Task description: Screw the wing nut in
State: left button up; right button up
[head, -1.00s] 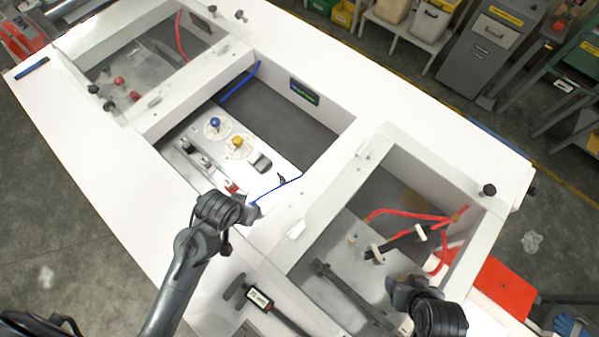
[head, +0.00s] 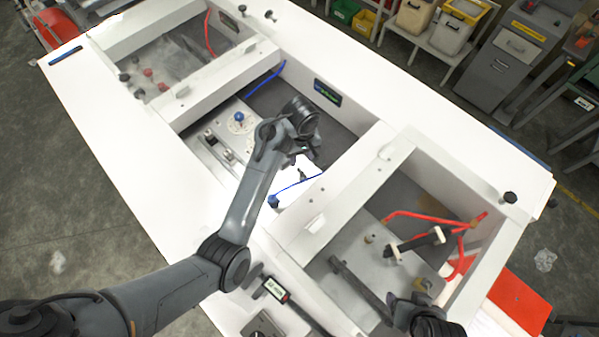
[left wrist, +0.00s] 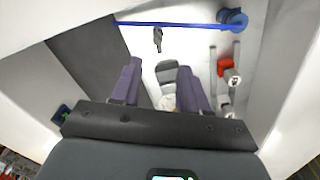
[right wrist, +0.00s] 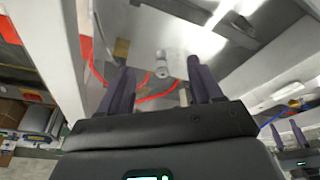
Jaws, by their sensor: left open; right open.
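A small dark piece with a narrow stem, which may be the wing nut (left wrist: 157,38), lies on the white panel (head: 308,186) in the middle bay, close to a blue cord. It also shows in the head view (head: 303,174). My left gripper (left wrist: 158,65) is open and empty above this panel, its fingers either side of a grey rounded part (left wrist: 168,76). In the head view my left arm covers part of the panel. My right gripper (right wrist: 160,67) is open over the right bay, with a pale round post (right wrist: 162,67) seen between its fingers.
White dividers (head: 340,190) separate the three bays. Red tubing (head: 430,217) and a black bar (head: 420,242) are in the right bay.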

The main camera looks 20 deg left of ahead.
aim_at(302, 173)
pick_arm(q)
jog(key=f, duration=0.5)
jog(key=f+p, duration=0.1)
jog(key=f, duration=0.4)
jog(key=shift+w+d+f, duration=0.15)
jog(key=shift+w+f, duration=0.05)
grip_shut()
